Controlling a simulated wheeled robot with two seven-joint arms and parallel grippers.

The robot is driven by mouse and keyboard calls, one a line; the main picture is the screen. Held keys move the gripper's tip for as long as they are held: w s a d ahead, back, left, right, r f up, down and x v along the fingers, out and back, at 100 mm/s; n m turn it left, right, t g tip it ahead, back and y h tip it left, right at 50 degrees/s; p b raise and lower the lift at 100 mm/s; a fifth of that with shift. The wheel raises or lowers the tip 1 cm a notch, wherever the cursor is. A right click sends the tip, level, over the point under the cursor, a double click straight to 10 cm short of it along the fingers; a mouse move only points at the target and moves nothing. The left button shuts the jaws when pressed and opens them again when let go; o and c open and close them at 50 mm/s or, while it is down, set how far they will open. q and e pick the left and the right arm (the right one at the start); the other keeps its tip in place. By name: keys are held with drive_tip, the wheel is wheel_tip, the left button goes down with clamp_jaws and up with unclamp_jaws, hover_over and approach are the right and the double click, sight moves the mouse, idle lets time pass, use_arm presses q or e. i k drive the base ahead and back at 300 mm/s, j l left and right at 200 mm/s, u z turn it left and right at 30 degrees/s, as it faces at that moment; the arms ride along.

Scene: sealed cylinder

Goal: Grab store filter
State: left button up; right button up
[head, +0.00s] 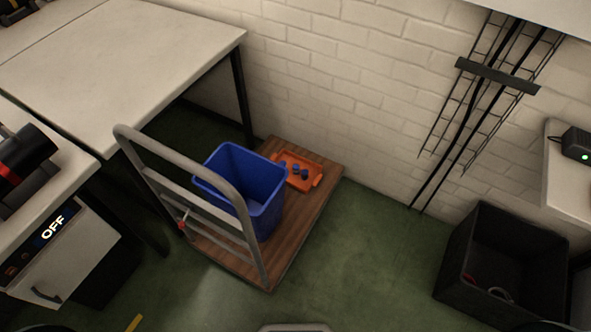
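No thing that I can surely name as the filter shows. An orange tray (312,182) lies on a wooden platform trolley (318,215) and holds a few small blue pieces (304,173), too small to identify. A blue open bin (237,178) stands on the same trolley, in front of the tray and behind the grey handle; its inside looks empty where visible. A black cylinder with a red band (28,160) lies on the bench at the left, partly cut off by the frame. Neither of my grippers is in view.
A white table (125,65) stands at the back left. A cabinet with an OFF display (52,228) is at the lower left. A black crate (505,262) with dim items sits at the lower right. Green floor (375,255) is clear between the trolley and crate.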

sight(305, 172)
drive_tip(key=i+l, duration=0.1)
drive_tip(key=l, duration=0.25)
drive_tip(key=i+l, duration=0.15)
drive_tip(key=l, duration=0.25)
drive_tip(key=i+l, duration=0.1)
drive_tip(key=l, duration=0.25)
drive_tip(key=i+l, duration=0.1)
drive_tip(key=l, duration=0.25)
drive_tip(key=i+l, duration=0.15)
drive_tip(key=l, duration=0.25)
drive_tip(key=u, duration=1.25)
